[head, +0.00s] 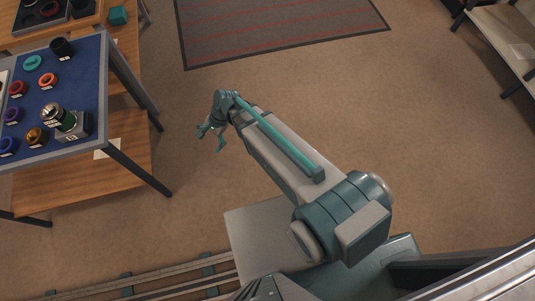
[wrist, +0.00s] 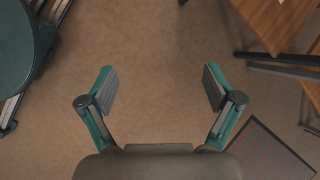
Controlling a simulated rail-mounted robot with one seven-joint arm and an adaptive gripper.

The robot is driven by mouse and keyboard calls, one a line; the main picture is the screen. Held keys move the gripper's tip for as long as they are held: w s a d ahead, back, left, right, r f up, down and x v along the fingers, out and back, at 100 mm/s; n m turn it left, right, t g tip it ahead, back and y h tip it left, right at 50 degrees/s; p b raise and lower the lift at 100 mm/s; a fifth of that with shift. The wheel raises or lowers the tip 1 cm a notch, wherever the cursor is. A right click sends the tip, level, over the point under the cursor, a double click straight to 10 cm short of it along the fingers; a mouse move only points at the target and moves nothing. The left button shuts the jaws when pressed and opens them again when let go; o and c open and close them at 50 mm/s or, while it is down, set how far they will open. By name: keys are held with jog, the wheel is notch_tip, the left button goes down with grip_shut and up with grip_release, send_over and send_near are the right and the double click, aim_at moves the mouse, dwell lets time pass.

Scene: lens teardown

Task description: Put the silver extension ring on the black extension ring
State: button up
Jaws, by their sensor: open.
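My gripper (head: 211,139) hangs over open carpet to the right of the blue-topped table. It is open and empty; in the wrist view its two fingers (wrist: 160,88) stand wide apart with only carpet between them. On the blue table top, a silver-topped round part (head: 52,112) stands near the right front, by a grey block (head: 76,129). A black cylindrical part (head: 61,48) stands near the back right. They are too small to tell surely which are the silver and black extension rings. Neither shows in the wrist view.
The blue table top (head: 88,75) has a grey raised edge and carries several coloured rings, including a teal ring (head: 32,62) and a gold one (head: 36,136). A wooden table with a dark tray is behind. A striped rug (head: 275,30) lies on clear floor; shelves stand far right.

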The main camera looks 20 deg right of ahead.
jog(key=s+d+f+n+g+h, duration=0.2)
jog(key=s+d+f+n, duration=0.3)
jog(key=s+d, duration=0.6)
jog(key=s+d+f+n+g+h, duration=0.3)
jog(key=s+d+f+n, duration=0.2)
jog(key=s+d, duration=0.7)
jog(key=s+f, duration=0.2)
jog(key=s, duration=0.3)
jog(key=shift+d+f+g, duration=0.3)
jog(key=shift+f, duration=0.1)
